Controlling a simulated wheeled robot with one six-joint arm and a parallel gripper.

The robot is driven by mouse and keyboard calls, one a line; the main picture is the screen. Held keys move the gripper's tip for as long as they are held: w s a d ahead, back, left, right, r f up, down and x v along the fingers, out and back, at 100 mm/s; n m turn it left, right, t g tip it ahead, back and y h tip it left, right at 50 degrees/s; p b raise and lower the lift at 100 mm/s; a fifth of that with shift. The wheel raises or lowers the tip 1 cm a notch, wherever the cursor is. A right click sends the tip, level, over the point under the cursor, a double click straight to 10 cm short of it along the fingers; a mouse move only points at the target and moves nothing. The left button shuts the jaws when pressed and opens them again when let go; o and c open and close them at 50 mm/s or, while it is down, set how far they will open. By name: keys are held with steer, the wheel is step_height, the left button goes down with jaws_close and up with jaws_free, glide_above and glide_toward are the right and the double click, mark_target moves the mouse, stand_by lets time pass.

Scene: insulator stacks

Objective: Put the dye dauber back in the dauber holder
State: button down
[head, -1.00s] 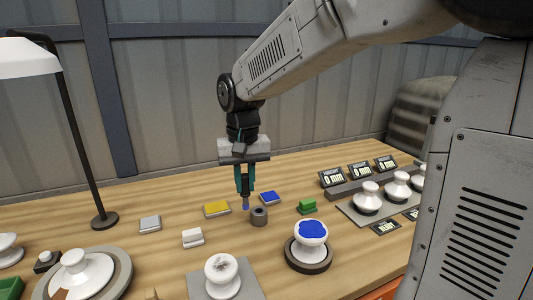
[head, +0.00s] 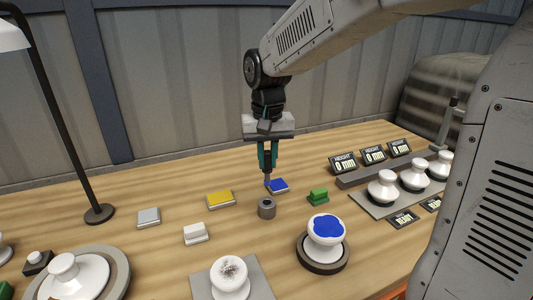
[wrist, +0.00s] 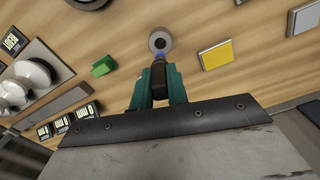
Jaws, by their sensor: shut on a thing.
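My gripper (head: 267,166) points down and is shut on the dye dauber (head: 267,181), a slim thing with a blue tip. The dauber holder (head: 267,208), a short grey cylinder with a round hole, stands empty on the table. In the head view the tip is above the holder in the picture, apart from it. In the wrist view my gripper (wrist: 159,78) has the dauber's blue tip (wrist: 159,56) just below the holder's ring (wrist: 160,40) in the picture. My fingers hide most of the dauber.
A blue pad (head: 279,186) lies close behind the holder, a yellow pad (head: 220,199) to its left and a green block (head: 318,196) to its right. An insulator with a blue-painted top (head: 326,229) stands front right. A lamp (head: 99,212) stands at left.

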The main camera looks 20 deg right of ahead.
mark_target(267, 180)
steer(key=shift+f, duration=2.35)
steer(key=shift+f, duration=2.55)
steer(key=c, duration=1.3)
jaws_free()
steer(key=shift+r, duration=0.1)
step_height(267, 180, up, 8)
steer(key=shift+f, duration=0.2)
